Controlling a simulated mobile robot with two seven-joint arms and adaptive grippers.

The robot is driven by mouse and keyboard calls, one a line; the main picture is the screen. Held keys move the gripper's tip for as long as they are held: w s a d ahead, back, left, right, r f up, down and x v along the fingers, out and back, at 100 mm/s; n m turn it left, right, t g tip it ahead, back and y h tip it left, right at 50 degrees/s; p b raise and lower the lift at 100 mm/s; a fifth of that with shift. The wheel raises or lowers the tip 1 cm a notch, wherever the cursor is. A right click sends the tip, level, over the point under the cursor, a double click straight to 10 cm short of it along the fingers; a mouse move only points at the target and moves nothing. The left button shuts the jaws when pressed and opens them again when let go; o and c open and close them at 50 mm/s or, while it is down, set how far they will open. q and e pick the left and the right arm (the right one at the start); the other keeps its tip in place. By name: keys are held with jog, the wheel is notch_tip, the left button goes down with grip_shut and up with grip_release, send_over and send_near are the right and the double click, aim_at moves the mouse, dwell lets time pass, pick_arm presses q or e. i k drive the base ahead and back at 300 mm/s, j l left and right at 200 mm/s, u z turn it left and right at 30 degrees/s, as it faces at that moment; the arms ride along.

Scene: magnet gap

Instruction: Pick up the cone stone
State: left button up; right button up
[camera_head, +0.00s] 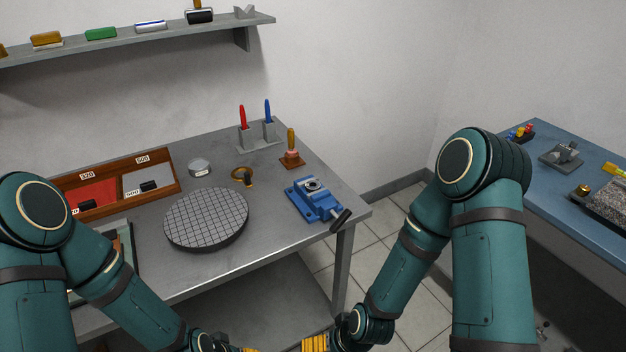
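A wooden-handled tool with a pinkish lower part (291,147) stands upright in a small brown base near the back right of the grey workbench (270,262). It looks like the cone stone, but its tip is hidden in the base. My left gripper (250,349) and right gripper (315,343) show only as yellow-striped parts at the bottom edge, in front of the bench and well away from the tool. Their fingertips are cut off or too small to read. I see nothing held in either.
A blue vise (318,203) with a black handle stands right of the tool's front. A round gridded plate (206,218), a brass ring-like piece (243,175) and a clear dish (200,168) lie left. A holder (257,136) with red and blue tools stands behind.

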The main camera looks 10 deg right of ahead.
aim_at(291, 151)
jog(key=l+u, duration=0.1)
jog(key=u, duration=0.25)
jog(key=l+u, duration=0.15)
jog(key=u, duration=0.25)
jog(key=l+u, duration=0.15)
jog(key=u, duration=0.2)
jog(key=l+u, duration=0.3)
jog(key=l, duration=0.15)
jog(key=k+l+u, duration=0.1)
jog(key=l+u, duration=0.2)
jog(key=k+l, duration=0.1)
jog(key=l, duration=0.25)
jog(key=k+l+u, duration=0.15)
jog(key=l, duration=0.5)
